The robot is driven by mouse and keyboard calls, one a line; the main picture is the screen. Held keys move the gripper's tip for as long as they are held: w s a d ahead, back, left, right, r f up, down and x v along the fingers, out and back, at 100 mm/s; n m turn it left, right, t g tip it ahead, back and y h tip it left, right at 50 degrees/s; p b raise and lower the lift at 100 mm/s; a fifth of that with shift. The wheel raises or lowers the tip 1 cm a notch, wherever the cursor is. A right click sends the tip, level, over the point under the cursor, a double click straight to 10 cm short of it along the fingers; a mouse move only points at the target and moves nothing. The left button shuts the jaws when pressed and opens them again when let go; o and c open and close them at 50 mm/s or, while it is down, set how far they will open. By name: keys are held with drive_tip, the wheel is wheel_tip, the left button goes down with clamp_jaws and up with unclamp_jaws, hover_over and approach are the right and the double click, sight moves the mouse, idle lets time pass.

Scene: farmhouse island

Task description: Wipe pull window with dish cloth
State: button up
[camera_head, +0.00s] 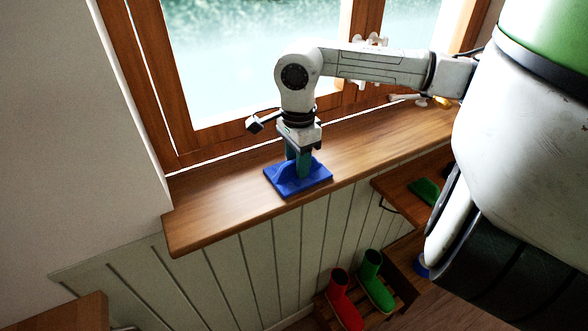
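The dish cloth (313,184) is blue and lies on the wooden windowsill (214,209), near its front edge. My gripper (298,172) points straight down, with its teal fingers reaching the middle of the cloth. The cloth looks a little raised around the fingertips. The tips are partly hidden by the cloth, so I cannot tell whether they are shut on it. The window (245,60) stands behind the sill, with glass in a brown wooden frame (170,85). My arm crosses in front of its right part.
Small items (408,97) lie on the sill's far right. Below right is a wooden surface (400,200) with a green item (425,190). The sill's left end is clear.

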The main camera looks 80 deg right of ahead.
clamp_jaws()
drive_tip(key=shift+r+p, duration=0.8)
drive_tip(key=shift+r, duration=1.7)
drive_tip(key=shift+s, duration=0.1)
